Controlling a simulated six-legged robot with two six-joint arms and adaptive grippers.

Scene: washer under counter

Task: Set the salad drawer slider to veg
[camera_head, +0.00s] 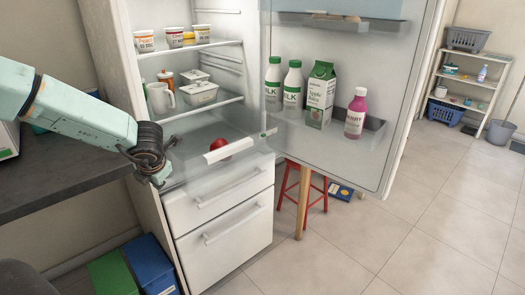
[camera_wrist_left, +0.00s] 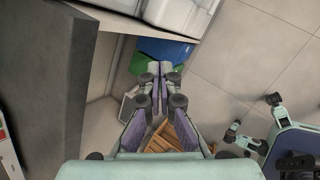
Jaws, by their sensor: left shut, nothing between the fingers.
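The salad drawer (camera_head: 242,146) is a clear bin low in the open fridge, with a pale strip (camera_head: 222,151) along its front and a red round item behind it. A small green-and-white piece (camera_head: 264,135) sits at the drawer's right end; I cannot tell whether it is the slider. No veg marking is readable. My left gripper (camera_head: 160,177) is left of the drawer, by the fridge's left edge and apart from the strip. In the left wrist view its fingers (camera_wrist_left: 163,75) are together and empty, pointing down toward the floor. My right gripper is not in view.
The fridge door (camera_head: 345,168) stands open to the right, with bottles and a carton on its shelf. White lower drawers (camera_head: 225,230) are shut. A dark counter (camera_head: 60,170) is at left, with green and blue boxes (camera_head: 148,262) below. A red stool (camera_head: 303,190) stands behind the door.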

